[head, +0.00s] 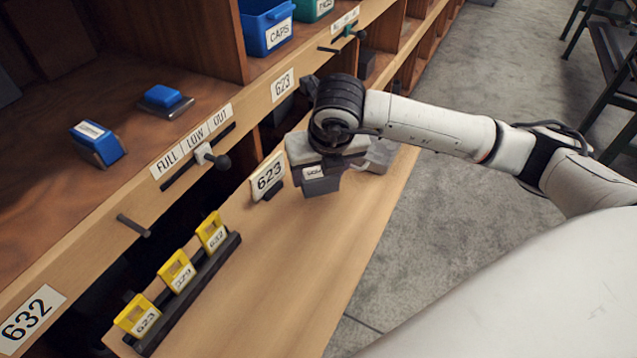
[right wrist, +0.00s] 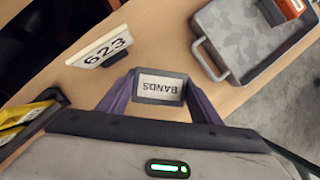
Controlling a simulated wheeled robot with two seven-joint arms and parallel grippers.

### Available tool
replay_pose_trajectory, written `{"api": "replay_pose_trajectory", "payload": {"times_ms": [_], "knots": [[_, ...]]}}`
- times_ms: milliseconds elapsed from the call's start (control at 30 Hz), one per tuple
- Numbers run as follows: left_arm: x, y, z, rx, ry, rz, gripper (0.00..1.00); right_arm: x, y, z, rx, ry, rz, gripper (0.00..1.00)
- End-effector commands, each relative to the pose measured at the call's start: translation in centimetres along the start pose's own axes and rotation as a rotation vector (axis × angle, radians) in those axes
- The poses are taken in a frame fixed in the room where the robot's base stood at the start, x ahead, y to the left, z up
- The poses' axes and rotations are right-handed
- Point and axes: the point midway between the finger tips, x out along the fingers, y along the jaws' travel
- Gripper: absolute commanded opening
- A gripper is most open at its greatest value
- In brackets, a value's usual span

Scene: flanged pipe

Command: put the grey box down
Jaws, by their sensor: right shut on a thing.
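The small grey box (head: 321,187) has a white label, which reads BANDS upside down in the right wrist view (right wrist: 160,87). My right gripper (head: 326,165) is over the wooden ledge and shut on the box; its two fingers stand on either side of it in the wrist view. The box is just right of the white 623 sign (head: 268,176). I cannot tell whether its underside touches the ledge. My left gripper is not in view.
A grey tray with a handle (right wrist: 228,58) holds an orange item (right wrist: 291,8) beside the box. A black rack (head: 190,293) with yellow tags (head: 176,270) stands on the near ledge (head: 275,270), whose right part is bare. Cubbyholes with a blue CAPS bin (head: 265,28) are behind.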

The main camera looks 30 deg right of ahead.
Motion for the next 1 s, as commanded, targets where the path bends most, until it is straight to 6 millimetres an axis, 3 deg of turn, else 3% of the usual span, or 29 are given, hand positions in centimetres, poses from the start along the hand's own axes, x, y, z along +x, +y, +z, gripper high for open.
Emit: {"api": "replay_pose_trajectory", "payload": {"times_ms": [300, 633, 667, 733, 1000], "knots": [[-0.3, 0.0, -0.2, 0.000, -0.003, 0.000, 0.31, 3.3, 0.0, -1.4, -0.001, 0.000, 0.001, 0.27], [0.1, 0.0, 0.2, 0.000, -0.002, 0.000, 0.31, 3.7, 0.1, -1.5, -0.001, -0.001, 0.002, 0.27], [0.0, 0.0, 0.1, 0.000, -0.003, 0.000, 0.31, 3.5, 0.0, -1.5, -0.001, 0.000, 0.001, 0.63], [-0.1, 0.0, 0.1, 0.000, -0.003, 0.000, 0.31, 3.5, 0.0, -1.5, -0.002, 0.001, 0.001, 0.75], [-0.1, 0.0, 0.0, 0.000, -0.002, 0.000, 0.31, 3.5, 0.0, -1.5, -0.002, 0.001, 0.001, 0.77]]}}
